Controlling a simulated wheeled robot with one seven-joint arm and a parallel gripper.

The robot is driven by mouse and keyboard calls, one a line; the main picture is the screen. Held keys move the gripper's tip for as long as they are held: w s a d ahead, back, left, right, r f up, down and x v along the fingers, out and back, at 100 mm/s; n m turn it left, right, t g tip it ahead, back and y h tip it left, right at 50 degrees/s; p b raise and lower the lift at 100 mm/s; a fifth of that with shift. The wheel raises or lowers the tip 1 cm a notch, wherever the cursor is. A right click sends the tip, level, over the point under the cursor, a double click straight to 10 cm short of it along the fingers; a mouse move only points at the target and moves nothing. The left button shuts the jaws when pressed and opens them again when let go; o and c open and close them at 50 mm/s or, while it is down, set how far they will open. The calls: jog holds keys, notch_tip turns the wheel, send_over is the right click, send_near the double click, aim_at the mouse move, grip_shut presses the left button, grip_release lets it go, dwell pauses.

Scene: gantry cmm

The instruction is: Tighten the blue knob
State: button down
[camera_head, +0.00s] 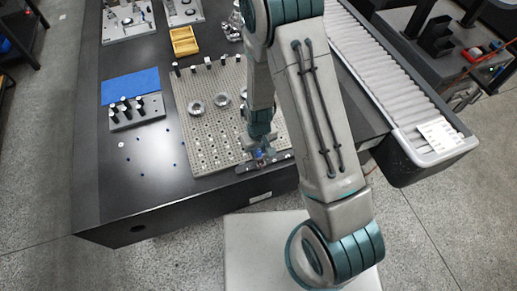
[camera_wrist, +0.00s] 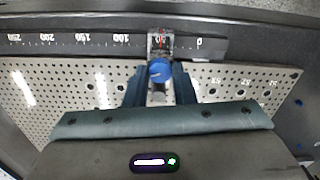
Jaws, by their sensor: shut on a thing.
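The blue knob (camera_wrist: 159,71) is near the middle of the wrist view, on a small slider block (camera_wrist: 160,42) on a dark ruled scale bar (camera_wrist: 75,41). A red line shows on the slider above the knob. My gripper (camera_wrist: 160,85) is at the knob, with one finger on each side, and is shut on it. In the head view my gripper (camera_head: 262,152) is at the front edge of the perforated plate, over the scale bar (camera_head: 284,157). My arm and fingers hide most of the knob there.
The perforated plate (camera_head: 188,92) bears several round metal parts. A block with black-topped pins (camera_head: 150,112) and a blue mat (camera_head: 131,86) lie to its left. A yellow tray (camera_head: 184,41) stands behind. A roller conveyor (camera_head: 372,68) is at the right. The table's front left is mostly clear.

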aim_at(259, 152)
jog(key=m+b, duration=0.2)
jog(key=m, duration=0.2)
jog(key=shift+m+b, duration=0.45)
jog(key=shift+m, duration=1.85)
jog(key=c, duration=1.2)
grip_release()
jog(key=shift+r, duration=0.1)
notch_tip(259, 152, up, 14)
jog(key=shift+p, duration=0.3)
